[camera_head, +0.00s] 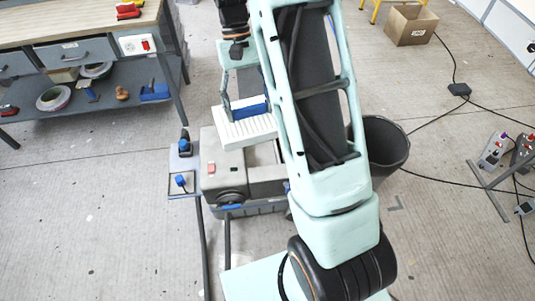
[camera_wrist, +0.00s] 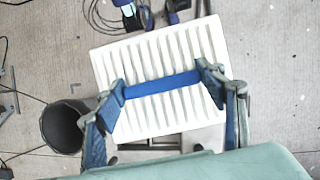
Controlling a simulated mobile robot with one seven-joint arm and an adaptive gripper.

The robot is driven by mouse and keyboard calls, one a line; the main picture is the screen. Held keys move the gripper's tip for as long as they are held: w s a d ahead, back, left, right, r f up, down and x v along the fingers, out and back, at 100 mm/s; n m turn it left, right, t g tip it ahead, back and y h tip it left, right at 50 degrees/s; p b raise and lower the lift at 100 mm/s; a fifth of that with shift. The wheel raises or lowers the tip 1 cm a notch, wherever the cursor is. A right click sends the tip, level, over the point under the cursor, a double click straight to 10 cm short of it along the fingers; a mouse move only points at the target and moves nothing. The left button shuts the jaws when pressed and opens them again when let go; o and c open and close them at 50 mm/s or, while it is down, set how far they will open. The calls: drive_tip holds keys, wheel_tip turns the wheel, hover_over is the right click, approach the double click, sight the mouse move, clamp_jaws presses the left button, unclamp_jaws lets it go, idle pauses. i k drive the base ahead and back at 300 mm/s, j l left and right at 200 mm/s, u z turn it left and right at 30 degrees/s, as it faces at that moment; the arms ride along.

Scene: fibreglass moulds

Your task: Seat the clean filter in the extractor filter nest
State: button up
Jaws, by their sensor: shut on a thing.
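The clean filter is a white pleated panel (camera_head: 246,133) with a blue bar handle (camera_head: 252,110). The panel also fills the middle of the wrist view (camera_wrist: 150,48), a little tilted. My gripper (camera_wrist: 162,85) has its fingers at the two ends of the blue handle and is shut on it. In the head view the filter is over the back part of the grey extractor (camera_head: 222,172), apparently raised above it. A recess (camera_head: 262,156) in the extractor's top shows partly. My arm and the filter hide the rest of it.
A small side shelf (camera_head: 183,162) with blue-topped items stands left of the extractor. A dark bin (camera_head: 387,150) stands to its right. A workbench (camera_head: 75,40) is at the back left and a cardboard box (camera_head: 410,25) at the back right. Cables cross the floor on the right.

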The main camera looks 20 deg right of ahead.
sight(257, 171)
drive_tip(key=i+l, duration=0.1)
drive_tip(key=l, duration=0.25)
drive_tip(key=i+l, duration=0.15)
drive_tip(key=l, duration=0.15)
drive_tip(key=i+l, duration=0.35)
drive_tip(key=l, duration=0.15)
